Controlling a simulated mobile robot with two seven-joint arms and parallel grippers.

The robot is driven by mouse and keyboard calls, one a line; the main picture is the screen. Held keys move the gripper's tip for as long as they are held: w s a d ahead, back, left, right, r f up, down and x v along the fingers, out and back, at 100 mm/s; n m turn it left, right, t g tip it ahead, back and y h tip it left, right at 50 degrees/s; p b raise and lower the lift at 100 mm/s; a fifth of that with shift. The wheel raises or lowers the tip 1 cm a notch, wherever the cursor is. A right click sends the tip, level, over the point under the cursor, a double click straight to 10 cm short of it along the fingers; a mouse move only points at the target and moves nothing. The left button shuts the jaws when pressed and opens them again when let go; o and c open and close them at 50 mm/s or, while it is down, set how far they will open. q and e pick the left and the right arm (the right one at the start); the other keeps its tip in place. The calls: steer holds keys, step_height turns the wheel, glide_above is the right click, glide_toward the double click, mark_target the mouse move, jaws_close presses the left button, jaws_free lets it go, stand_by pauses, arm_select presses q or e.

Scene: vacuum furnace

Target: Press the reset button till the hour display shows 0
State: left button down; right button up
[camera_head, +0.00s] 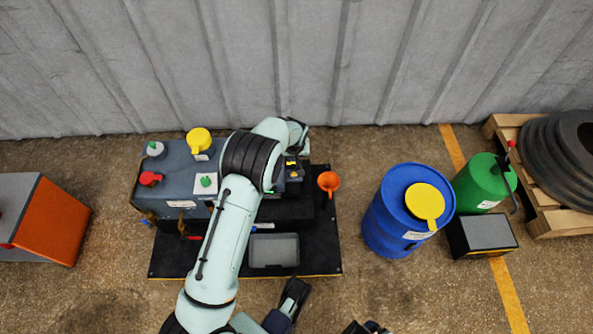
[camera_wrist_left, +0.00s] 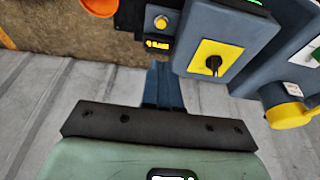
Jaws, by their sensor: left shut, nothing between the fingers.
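The reset button is likely the round silver button with a yellow rim (camera_wrist_left: 161,22) in the left wrist view. Just below it is a small black display with yellow digits (camera_wrist_left: 160,44), too small to read surely. My left gripper (camera_wrist_left: 162,88) is shut and empty; its fingertips point at the display area, close below it in the picture, and contact cannot be told. In the head view my left arm reaches over the grey-blue furnace unit (camera_head: 174,172) and hides part of it. Dark parts at the bottom edge may be my right gripper; its state is unclear.
A black knob on a yellow plate (camera_wrist_left: 212,62) sits right of the fingers. A blue drum (camera_head: 394,232) and green canister (camera_head: 481,183) stand right. A corrugated wall is behind.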

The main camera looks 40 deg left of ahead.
arm_select(q)
steer(key=shift+f, duration=0.1)
steer(key=b, duration=0.3)
glide_above(294, 173)
steer(key=s, duration=0.1)
steer(key=f, duration=0.8)
steer(key=shift+d+f, duration=0.3)
steer(key=x, duration=0.3)
steer(key=shift+s+d+f+b, duration=0.2)
steer(key=shift+f+b, duration=0.2)
steer(key=shift+f, duration=0.6)
arm_select(e)
step_height(294, 173, down, 6)
steer(key=w+d, duration=0.1)
steer(key=d, duration=0.1)
steer(key=shift+w+d+r+m+h, duration=0.25)
steer(key=shift+w+d+m+h, duration=0.05)
